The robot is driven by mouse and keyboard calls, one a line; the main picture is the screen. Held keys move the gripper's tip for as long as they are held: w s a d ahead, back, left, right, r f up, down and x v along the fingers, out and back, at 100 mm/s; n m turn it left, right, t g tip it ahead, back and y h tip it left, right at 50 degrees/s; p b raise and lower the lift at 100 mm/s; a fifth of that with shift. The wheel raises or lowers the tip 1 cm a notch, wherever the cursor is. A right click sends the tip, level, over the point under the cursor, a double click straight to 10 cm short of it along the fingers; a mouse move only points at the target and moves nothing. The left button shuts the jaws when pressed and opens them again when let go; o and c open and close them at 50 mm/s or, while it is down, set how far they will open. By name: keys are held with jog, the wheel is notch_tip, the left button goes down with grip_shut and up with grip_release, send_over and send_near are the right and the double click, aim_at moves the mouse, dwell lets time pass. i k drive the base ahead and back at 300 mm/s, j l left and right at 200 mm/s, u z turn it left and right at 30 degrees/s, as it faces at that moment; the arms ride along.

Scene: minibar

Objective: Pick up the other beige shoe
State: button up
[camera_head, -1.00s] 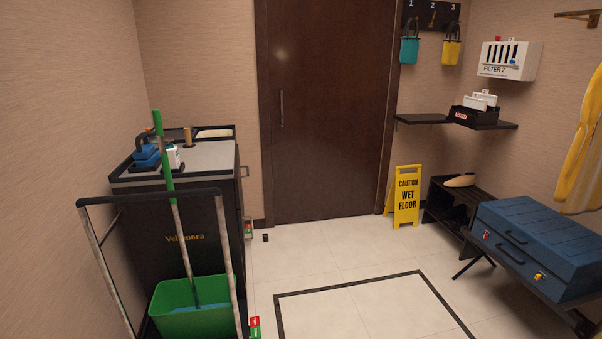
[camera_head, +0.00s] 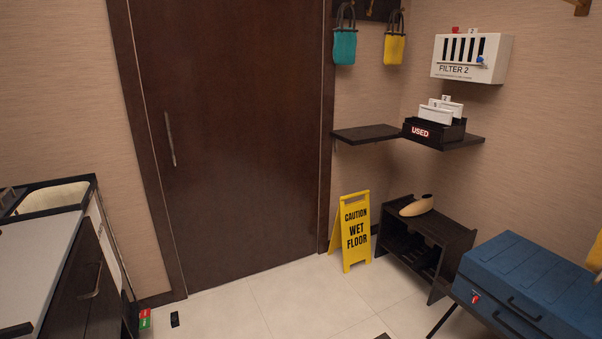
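One beige shoe (camera_head: 417,206) lies on top of the low dark shoe rack (camera_head: 446,235) by the right wall, just right of the yellow wet-floor sign. No second beige shoe shows clearly; the rack's lower shelves are dark and their contents are hard to make out. My gripper is not in view.
The yellow wet-floor sign (camera_head: 355,232) stands left of the rack. A blue case (camera_head: 545,280) on a stand is at the right front. A dark-sided cart (camera_head: 60,270) is at the left. A small black object (camera_head: 175,320) lies on the floor. The middle floor is clear.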

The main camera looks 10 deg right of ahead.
aim_at(424, 205)
jog(key=i+z, duration=0.25)
jog(key=i, duration=1.8)
jog(key=i+j+z, duration=0.4)
jog(key=i, duration=0.2)
jog(key=i+j+z, duration=0.4)
jog(key=i, duration=0.2)
jog(key=i+j+z, duration=0.35)
jog(key=i+j, duration=0.15)
jog(key=i+j+z, duration=0.4)
jog(key=j, duration=0.45)
